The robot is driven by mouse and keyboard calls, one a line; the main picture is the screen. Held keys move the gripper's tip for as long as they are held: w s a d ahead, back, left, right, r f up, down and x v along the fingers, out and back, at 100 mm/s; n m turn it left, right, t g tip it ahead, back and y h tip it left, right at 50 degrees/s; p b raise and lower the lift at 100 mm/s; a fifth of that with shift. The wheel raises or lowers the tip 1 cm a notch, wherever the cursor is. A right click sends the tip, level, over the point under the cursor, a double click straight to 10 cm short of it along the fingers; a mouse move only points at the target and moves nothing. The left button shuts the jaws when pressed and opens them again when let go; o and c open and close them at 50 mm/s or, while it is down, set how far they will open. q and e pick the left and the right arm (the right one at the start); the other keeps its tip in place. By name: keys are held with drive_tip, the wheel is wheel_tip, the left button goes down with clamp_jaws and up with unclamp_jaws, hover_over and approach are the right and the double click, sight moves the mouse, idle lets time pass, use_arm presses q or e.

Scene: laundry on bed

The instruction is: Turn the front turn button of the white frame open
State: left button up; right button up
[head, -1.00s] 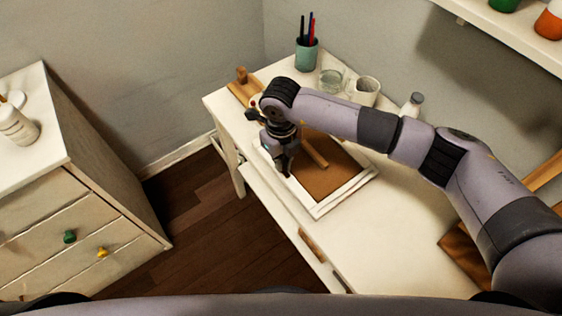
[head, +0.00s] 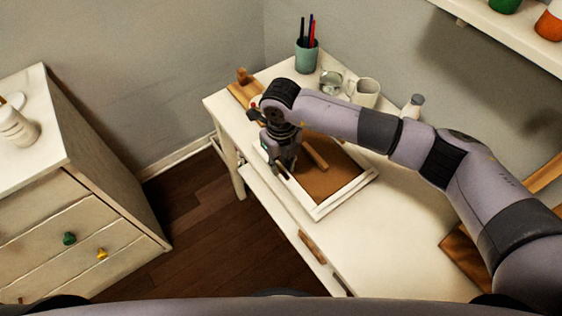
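The white frame (head: 348,193) lies face down on the white desk, with its brown backing (head: 336,176) showing and a wooden strut (head: 315,154) across it. My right gripper (head: 284,172) points down over the frame's left, front-facing side. Its fingertips are at or just above the frame edge; contact cannot be told. The front turn button is not distinguishable, and the gripper covers that part of the frame. The finger gap is too small and dark to tell open from shut. My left gripper is not in view.
Behind the frame stand a teal pen cup (head: 307,57), a glass (head: 331,82), a white mug (head: 365,92) and a small bottle (head: 412,106). A wooden item (head: 243,88) lies at the desk's back left corner. The desk's right part (head: 400,220) is mostly clear.

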sight(281, 168)
wheel_tip(281, 168, up, 12)
idle(0.7)
idle(0.4)
